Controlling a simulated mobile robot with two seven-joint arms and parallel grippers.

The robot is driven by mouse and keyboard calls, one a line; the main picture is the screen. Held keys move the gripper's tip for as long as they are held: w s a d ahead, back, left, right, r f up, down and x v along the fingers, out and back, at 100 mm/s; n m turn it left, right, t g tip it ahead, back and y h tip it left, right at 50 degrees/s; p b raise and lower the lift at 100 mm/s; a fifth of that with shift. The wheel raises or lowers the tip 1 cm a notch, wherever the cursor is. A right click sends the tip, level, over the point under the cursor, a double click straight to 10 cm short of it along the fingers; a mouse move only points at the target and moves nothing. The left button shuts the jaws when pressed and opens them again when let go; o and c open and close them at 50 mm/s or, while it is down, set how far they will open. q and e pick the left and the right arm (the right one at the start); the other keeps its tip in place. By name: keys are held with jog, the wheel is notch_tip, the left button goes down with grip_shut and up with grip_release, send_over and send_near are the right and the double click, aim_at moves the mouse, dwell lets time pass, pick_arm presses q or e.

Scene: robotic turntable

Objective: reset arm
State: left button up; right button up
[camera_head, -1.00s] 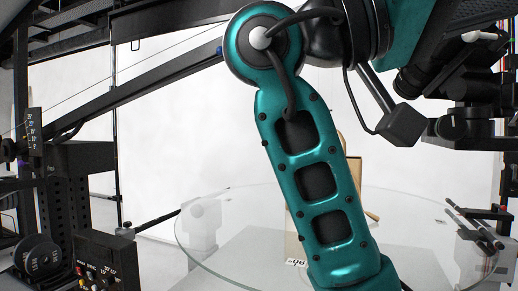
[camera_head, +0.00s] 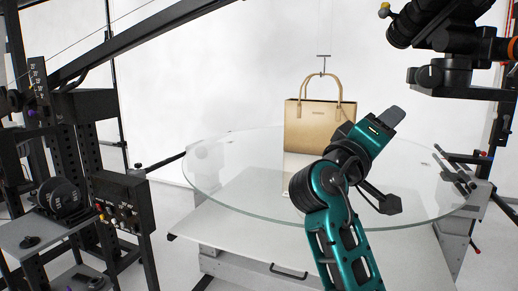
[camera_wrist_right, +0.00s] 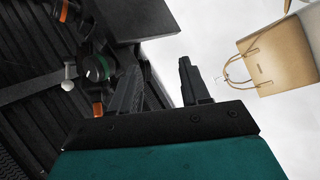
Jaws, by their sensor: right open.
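My right arm rises from the bottom of the head view, teal and black. A tan handbag (camera_head: 312,118) with two upright handles stands at the back of the round glass turntable (camera_head: 235,185). It also shows in the wrist view (camera_wrist_right: 280,62) at the upper right. My left gripper is not in view.
A black rack with a control box (camera_head: 125,205) stands at the left. Dark camera gear (camera_head: 445,75) overhangs at the upper right. A thin hanger (camera_head: 323,62) comes down to the bag's handles. The left part of the glass is clear.

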notch_tip(320, 180, down, 30)
jog(key=a+n+y+p, duration=0.2)
jog(key=n+y, duration=0.3)
jog(key=y, duration=0.7)
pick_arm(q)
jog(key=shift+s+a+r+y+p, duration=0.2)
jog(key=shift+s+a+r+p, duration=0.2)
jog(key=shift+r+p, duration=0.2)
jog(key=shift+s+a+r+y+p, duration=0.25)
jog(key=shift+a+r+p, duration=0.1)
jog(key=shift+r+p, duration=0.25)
pick_arm(e)
jog(key=s+a+f+m+g+y, duration=0.1)
jog(key=s+f+m+y, duration=0.1)
jog(key=s+f, duration=0.6)
jog(key=s+f+m+g+y, duration=0.2)
jog(key=s+f+y, duration=0.2)
jog(key=s+f, duration=0.5)
jog(key=s, duration=0.7)
jog(key=shift+a+f+y, duration=0.3)
jog(key=shift+a, duration=0.1)
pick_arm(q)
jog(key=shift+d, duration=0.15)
pick_arm(e)
jog(key=shift+w, duration=0.1)
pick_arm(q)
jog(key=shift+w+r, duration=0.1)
